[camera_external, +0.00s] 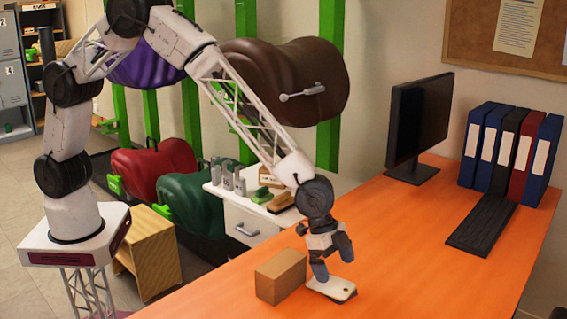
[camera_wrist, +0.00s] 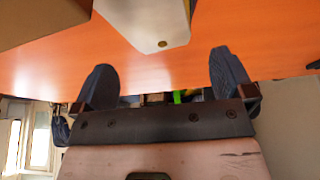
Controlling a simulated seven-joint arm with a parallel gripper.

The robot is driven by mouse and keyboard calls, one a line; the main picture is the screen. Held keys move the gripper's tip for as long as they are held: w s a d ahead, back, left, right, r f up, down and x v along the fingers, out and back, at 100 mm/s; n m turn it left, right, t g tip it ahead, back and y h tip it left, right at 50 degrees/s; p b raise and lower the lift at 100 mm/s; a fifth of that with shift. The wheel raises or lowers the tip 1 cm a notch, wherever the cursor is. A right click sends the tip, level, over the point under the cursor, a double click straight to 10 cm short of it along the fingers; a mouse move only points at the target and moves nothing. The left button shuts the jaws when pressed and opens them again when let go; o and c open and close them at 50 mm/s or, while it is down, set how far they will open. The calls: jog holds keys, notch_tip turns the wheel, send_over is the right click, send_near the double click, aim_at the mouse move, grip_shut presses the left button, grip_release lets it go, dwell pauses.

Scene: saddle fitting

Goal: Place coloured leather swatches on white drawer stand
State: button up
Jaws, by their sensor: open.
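A flat, pale swatch piece (camera_external: 332,290) with rounded corners and a small hole near one end lies on the orange table. It also shows at the top of the wrist view (camera_wrist: 145,18). Only one pale face is clear; I cannot tell whether several swatches are stacked. My gripper (camera_external: 333,268) points down just above it, fingers apart. In the wrist view my gripper (camera_wrist: 165,80) is open with nothing between the fingertips, and the swatch piece lies beyond them. The white drawer stand (camera_external: 243,222) stands behind the table, with bottles, brushes and a green item on its top.
A brown box (camera_external: 281,277) stands on the table just left of my gripper; it fills the wrist view's upper left corner (camera_wrist: 40,18). A monitor (camera_external: 419,120), keyboard (camera_external: 481,224) and several binders (camera_external: 510,145) occupy the back right. The table's right front is clear.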

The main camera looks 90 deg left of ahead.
aim_at(341, 287)
jog(key=shift+w+d+f, duration=0.1)
jog(key=shift+f, duration=0.25)
jog(key=shift+f, duration=0.15)
jog(key=shift+x, duration=2.5)
jog(key=shift+c, duration=0.5)
jog(key=c, duration=0.6)
jog(key=shift+r, duration=5.05)
